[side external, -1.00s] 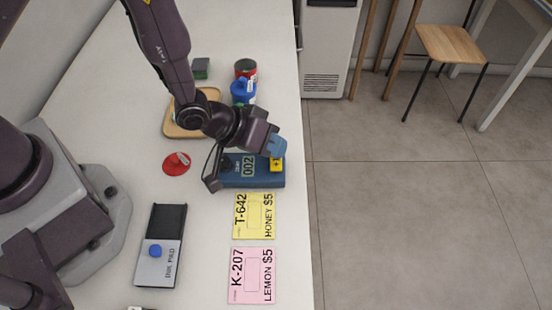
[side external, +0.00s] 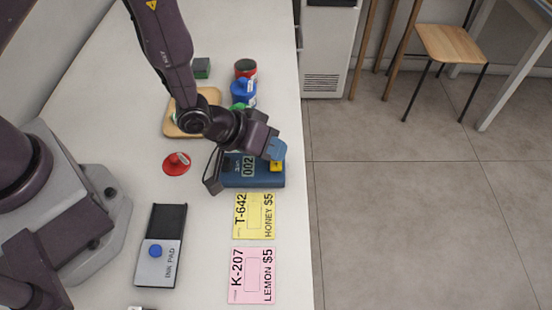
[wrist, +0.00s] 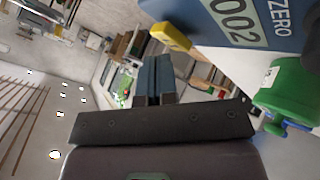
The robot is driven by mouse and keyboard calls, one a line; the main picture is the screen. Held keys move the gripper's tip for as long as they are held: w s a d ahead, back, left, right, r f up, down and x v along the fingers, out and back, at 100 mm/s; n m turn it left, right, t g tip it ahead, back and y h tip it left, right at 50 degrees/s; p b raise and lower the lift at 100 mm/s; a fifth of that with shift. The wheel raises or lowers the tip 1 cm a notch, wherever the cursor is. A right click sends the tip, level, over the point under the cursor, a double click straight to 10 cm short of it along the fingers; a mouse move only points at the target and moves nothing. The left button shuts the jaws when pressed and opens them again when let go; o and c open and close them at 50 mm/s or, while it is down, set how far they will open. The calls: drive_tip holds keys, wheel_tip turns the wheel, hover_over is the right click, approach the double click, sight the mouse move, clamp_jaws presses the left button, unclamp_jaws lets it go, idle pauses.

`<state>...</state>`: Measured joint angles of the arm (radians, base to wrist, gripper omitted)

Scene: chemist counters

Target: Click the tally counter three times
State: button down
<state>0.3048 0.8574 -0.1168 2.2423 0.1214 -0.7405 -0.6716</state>
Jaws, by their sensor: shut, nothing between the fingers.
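The tally counter (side external: 240,180) is a blue box lying on the white counter near its right edge. Its display (side external: 247,166) reads 002, and the wrist view also shows this display (wrist: 238,22) beside the word ZERO. A yellow button (side external: 277,167) is at the counter's right end; it also shows in the wrist view (wrist: 170,37). My gripper (side external: 277,150) is shut and empty, with its blue fingertips over or just behind the yellow button in the side view. In the wrist view the fingers (wrist: 154,75) are together, below the button in the picture. I cannot tell whether they touch it.
Yellow (side external: 254,216) and pink (side external: 252,275) price cards lie in front. An ink pad (side external: 160,262) and a red stamp-like piece (side external: 176,164) are to the left. A blue bottle (side external: 243,92), a red can (side external: 245,68) and a wooden tray (side external: 173,126) stand behind.

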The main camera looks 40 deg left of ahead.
drive_tip(key=shift+f, duration=0.4)
idle(0.6)
idle(0.3)
drive_tip(key=shift+r, duration=0.85)
drive_tip(key=shift+r, duration=2.5)
